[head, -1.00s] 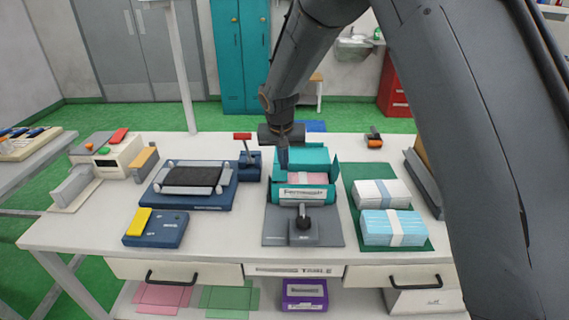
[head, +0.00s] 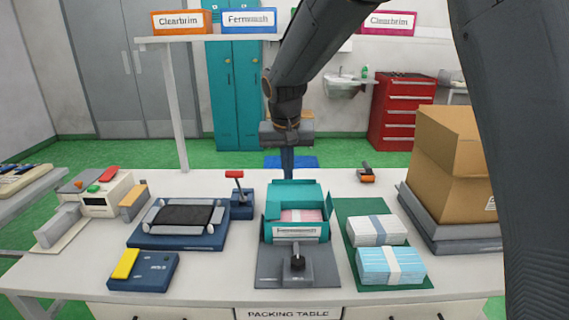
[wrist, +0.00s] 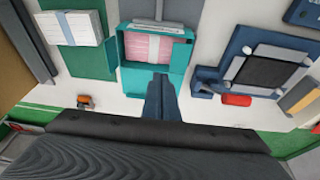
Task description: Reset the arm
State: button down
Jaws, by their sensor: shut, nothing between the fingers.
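My arm reaches in from the upper right in the head view, with my gripper (head: 287,165) pointing down at the back edge of the teal box. In the wrist view my gripper (wrist: 161,103) shows its dark fingers together with nothing held. The open teal box (head: 325,228) holds a pink banded stack (head: 302,215) and sits on a grey stand (head: 270,265). It also shows in the wrist view (wrist: 187,70), just beyond the fingertips. Whether the fingers touch the box's back flap I cannot tell.
A green mat (head: 345,215) with white (head: 375,230) and blue (head: 390,264) mask stacks lies right. A cardboard box (head: 450,160) stands farther right. A dark-blue device (head: 220,232) and a red-handled tool (head: 236,192) stand left. The table's back strip is mostly clear.

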jog(key=s+d+f, duration=0.3)
jog(key=s+d, duration=0.4)
jog(key=s, duration=0.2)
jog(key=s+d+f+g, duration=0.1)
jog(key=s+d+f, duration=0.2)
jog(key=s+d, duration=0.4)
jog(key=s+d+f+g, duration=0.1)
jog(key=s+d+f, duration=0.2)
jog(key=s+d, duration=0.4)
jog(key=s, duration=0.3)
jog(key=shift+s+f, duration=0.3)
jog(key=shift+s, duration=0.05)
jog(key=shift+a, duration=0.1)
